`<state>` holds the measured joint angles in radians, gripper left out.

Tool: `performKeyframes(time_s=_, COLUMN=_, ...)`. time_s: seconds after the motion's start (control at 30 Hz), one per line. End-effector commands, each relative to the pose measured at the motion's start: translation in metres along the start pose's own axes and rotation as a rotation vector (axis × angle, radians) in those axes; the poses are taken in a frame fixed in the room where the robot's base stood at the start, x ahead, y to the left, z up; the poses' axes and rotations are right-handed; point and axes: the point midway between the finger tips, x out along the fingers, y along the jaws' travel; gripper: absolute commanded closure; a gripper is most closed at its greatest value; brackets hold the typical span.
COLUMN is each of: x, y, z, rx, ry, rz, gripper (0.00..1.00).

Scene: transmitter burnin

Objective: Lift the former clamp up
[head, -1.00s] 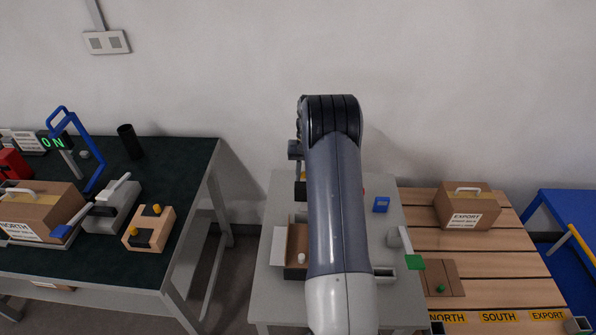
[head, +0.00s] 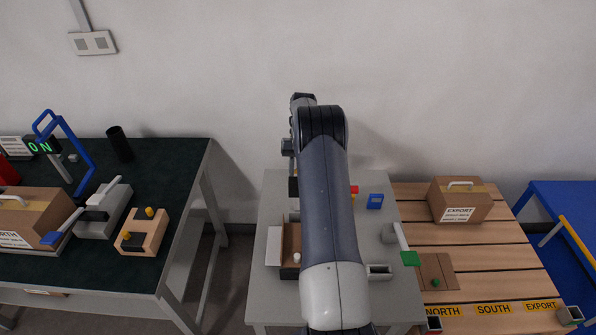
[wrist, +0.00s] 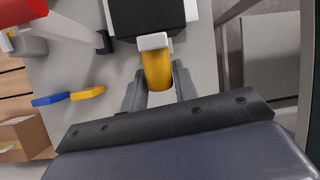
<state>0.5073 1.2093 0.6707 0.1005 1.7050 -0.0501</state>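In the wrist view, a yellow handle (wrist: 157,71) on a white bar (wrist: 153,41) lies beside a black block (wrist: 148,15); I take it to be the former clamp. My gripper (wrist: 160,91) has its two grey fingers on either side of the yellow handle. The fingers look open, with a gap at the right side; whether the left one touches cannot be told. In the head view, my arm hides the handle and the fingers. Only part of a black block (head: 293,187) shows at the arm's left.
The grey table (head: 402,297) holds a blue item (head: 375,201), a lever with a green end (head: 410,258) and a brown tray (head: 290,240). A wooden table with an EXPORT box (head: 459,203) stands right, a dark workbench (head: 165,172) left.

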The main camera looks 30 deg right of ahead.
Motion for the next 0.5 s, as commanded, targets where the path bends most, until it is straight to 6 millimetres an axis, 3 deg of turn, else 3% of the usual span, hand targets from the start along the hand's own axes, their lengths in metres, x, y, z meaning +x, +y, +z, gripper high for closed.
performKeyframes(time_s=0.2, x=0.0012, y=0.0003, z=-0.0002, rx=0.001, ry=-0.002, rz=-0.001, gripper=0.55)
performKeyframes(time_s=0.5, x=-0.0027, y=-0.0004, z=-0.0005, rx=0.000, ry=0.002, rz=-0.001, gripper=0.55)
